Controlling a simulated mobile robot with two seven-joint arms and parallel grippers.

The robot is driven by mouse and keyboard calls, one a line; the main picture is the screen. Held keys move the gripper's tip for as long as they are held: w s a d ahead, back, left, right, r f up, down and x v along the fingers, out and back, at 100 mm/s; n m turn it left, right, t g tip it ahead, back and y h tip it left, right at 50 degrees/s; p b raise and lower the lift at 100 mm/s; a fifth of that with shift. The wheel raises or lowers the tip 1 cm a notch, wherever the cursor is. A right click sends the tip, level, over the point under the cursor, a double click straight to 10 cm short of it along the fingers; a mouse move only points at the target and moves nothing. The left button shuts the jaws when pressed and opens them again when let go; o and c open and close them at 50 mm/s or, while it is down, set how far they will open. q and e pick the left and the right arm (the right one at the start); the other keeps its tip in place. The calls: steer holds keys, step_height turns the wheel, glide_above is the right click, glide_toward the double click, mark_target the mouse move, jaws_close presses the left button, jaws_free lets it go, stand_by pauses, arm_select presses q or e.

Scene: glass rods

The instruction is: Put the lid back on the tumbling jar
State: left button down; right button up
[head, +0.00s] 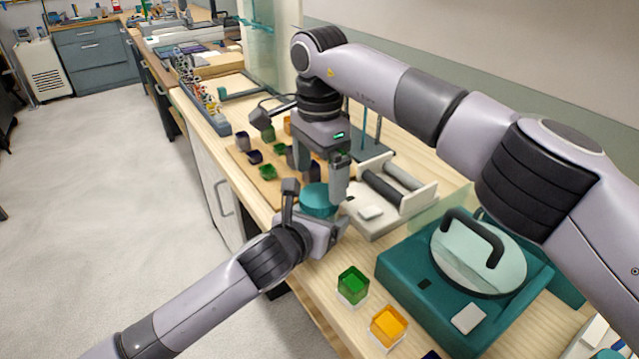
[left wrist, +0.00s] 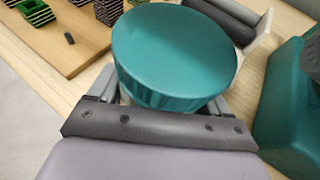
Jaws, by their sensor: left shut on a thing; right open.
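A teal round piece with a flat top (head: 318,200) is between the fingers of my left gripper (head: 314,207). It also shows large in the left wrist view (left wrist: 172,50), a short cylinder with its flat face up. My left gripper is shut on it. I cannot tell whether it is the lid alone or the jar with its lid, since its underside is hidden. My right gripper (head: 320,180) is open and points down just above it, one finger on each side. I cannot tell whether those fingers touch it.
A white roller unit (head: 385,200) with two rollers stands just right of the grippers. A teal machine with a round clear lid (head: 480,255) stands front right. A green cube (head: 353,285) and an orange cube (head: 389,325) sit in front. A wooden board (head: 262,180) with small cups lies behind left.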

mark_target(319, 195)
steer(key=shift+r, duration=0.45)
steer(key=shift+c, duration=1.3)
steer(key=shift+r, duration=1.65)
steer(key=shift+f, duration=4.05)
steer(key=shift+c, duration=0.3)
steer(key=c, duration=0.8)
steer(key=o, duration=1.1)
